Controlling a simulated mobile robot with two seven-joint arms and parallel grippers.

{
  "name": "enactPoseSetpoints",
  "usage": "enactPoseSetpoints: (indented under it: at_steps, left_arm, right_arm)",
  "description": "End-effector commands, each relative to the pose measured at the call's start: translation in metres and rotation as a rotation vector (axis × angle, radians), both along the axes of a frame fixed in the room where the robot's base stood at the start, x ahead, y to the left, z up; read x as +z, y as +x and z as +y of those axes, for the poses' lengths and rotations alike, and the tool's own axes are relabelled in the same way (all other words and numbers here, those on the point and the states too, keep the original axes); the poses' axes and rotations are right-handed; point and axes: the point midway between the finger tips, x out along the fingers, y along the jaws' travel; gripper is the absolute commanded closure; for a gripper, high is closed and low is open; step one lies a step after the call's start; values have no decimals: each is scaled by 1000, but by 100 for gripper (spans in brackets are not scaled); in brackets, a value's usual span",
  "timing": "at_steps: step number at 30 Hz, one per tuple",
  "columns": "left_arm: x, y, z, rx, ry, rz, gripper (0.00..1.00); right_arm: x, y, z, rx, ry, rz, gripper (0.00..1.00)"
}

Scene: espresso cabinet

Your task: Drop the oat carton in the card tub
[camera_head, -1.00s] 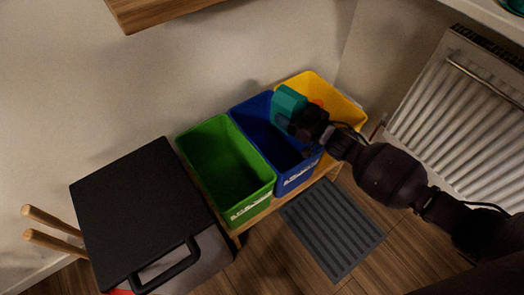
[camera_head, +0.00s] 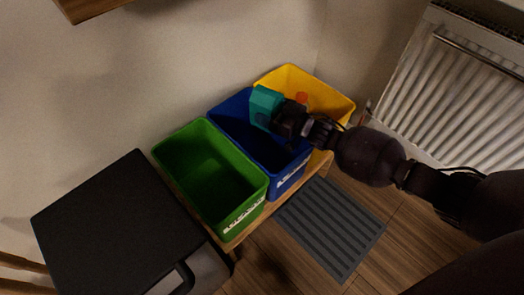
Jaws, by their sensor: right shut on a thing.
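My right gripper (camera_head: 287,118) is shut on a teal carton (camera_head: 264,105), which I take to be the oat carton. It holds the carton over the far right part of the blue tub (camera_head: 230,125), close to the yellow tub's edge. The blue tub stands between a green tub and a yellow tub. The tub labels are too small to read, so I cannot tell for certain which one is the card tub. The gripper's fingertips are mostly hidden by the carton and wrist. My left gripper is not in view.
The green tub (camera_head: 205,172) looks empty. The yellow tub (camera_head: 340,103) holds an orange thing (camera_head: 301,98). The tubs stand on a low wooden stand (camera_head: 238,236). A black-topped cabinet (camera_head: 112,225) is at left, a grey mat (camera_head: 331,226) in front, a radiator (camera_head: 455,95) at right.

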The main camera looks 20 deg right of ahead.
Motion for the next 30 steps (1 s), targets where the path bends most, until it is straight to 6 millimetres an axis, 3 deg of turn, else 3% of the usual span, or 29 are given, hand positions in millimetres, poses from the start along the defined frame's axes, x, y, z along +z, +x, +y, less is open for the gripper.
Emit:
enactPoseSetpoints:
  at_steps: [13,14,19,26,30]
  left_arm:
    - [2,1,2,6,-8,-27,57]
    - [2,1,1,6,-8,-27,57]
    - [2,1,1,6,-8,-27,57]
    - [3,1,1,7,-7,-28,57]
    - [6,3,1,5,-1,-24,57]
  right_arm:
    - [-5,1,0,0,1,-4,50]
    - [-5,1,0,0,1,-4,25]
    - [-5,1,0,0,1,-4,0]
    - [-5,1,0,0,0,-4,0]
    - [8,2,0,0,-1,-8,0]
